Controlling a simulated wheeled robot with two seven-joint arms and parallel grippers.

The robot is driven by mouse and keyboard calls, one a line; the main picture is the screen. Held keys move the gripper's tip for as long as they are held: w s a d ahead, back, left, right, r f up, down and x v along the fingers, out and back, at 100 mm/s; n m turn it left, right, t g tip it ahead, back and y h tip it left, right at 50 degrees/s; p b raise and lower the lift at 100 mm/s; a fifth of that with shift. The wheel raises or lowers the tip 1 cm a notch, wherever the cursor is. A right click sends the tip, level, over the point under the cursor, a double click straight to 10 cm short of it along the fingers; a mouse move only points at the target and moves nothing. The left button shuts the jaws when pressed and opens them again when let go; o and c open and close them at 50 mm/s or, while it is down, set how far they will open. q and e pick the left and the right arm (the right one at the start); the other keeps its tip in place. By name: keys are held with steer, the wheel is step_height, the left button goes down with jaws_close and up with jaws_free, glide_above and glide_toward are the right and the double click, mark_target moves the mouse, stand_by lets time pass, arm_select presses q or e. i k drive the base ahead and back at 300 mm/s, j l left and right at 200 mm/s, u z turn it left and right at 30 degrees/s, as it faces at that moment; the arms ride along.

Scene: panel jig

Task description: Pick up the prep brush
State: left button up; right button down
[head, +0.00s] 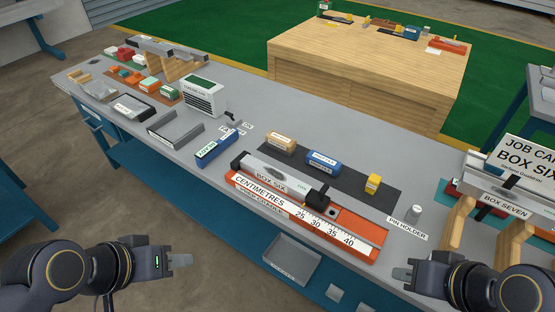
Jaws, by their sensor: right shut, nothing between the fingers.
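I cannot pick out the prep brush for certain; the labels on the small tools are too small to read. On the dark mat (365,192) lie a tan block (281,143), a blue block (323,162) and a small yellow block (373,184). My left gripper (181,261) is in front of the bench at lower left, over the floor, apart from everything; its finger opening does not show. My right gripper (402,275) is at the bench's front edge at lower right, shut and empty.
An orange jig with a centimetre scale (300,216) lies along the bench front, with a grey BOX SIX bar behind it. A blue box (216,148), grey trays (176,128) and a pin holder (414,212) stand nearby. Wooden stands (458,222) rise at right.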

mark_target(279, 141)
steer(key=j+z, duration=0.1)
steer(key=z, duration=0.3)
steer(key=j+z, duration=0.1)
steer(key=z, duration=0.25)
steer(key=j+z, duration=0.15)
steer(key=z, duration=0.25)
steer(key=j+z, duration=0.35)
steer(key=j, duration=0.3)
steer(key=j+z, duration=0.35)
steer(key=j, duration=1.05)
steer(key=i+z, duration=0.05)
steer(key=i, duration=0.05)
